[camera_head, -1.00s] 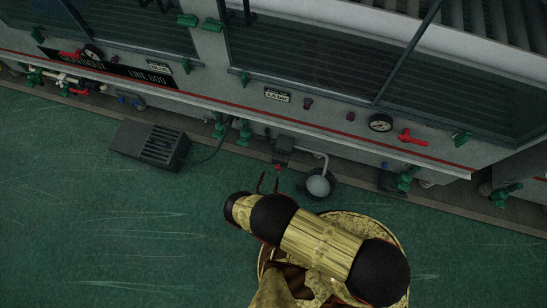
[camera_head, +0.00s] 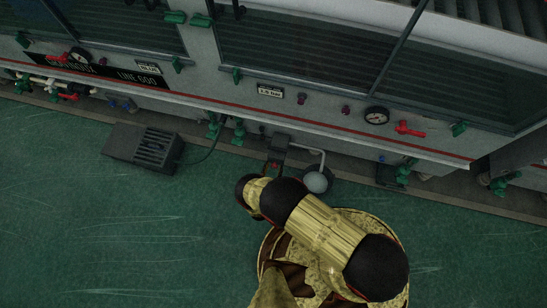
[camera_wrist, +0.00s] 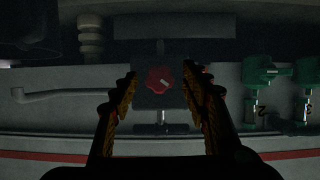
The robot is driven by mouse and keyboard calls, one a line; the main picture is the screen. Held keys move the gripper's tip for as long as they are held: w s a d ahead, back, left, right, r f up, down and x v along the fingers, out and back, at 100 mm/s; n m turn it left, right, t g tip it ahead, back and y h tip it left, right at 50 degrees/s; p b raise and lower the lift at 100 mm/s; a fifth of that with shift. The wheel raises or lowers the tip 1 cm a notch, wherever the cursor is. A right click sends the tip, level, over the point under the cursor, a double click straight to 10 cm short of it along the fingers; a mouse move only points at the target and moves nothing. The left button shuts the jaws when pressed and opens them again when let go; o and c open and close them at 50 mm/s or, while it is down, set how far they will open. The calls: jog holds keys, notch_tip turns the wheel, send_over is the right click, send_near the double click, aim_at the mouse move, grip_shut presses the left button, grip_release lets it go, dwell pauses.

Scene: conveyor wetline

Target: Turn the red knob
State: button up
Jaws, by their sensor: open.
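The red knob (camera_wrist: 159,80) sits on a dark block in the upper middle of the wrist view. My gripper (camera_wrist: 159,82) is open, with one finger on each side of the knob in the picture. The knob shows between the fingertips, and I see no finger touching it; how far it lies in depth I cannot tell. In the head view, my arm reaches toward the dark box (camera_head: 279,142) at the foot of the machine. The knob is mostly hidden there behind the arm's end.
Green valves (camera_wrist: 257,90) stand right of my gripper in the wrist view. A grey pipe (camera_wrist: 62,93) runs on the left. In the head view, a round silver vessel (camera_head: 316,182) is right of the arm's end, and a dark vented box (camera_head: 143,148) lies on the floor at left.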

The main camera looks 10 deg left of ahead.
jog(key=shift+w, duration=0.1)
jog(key=shift+c, duration=0.7)
jog(key=c, duration=1)
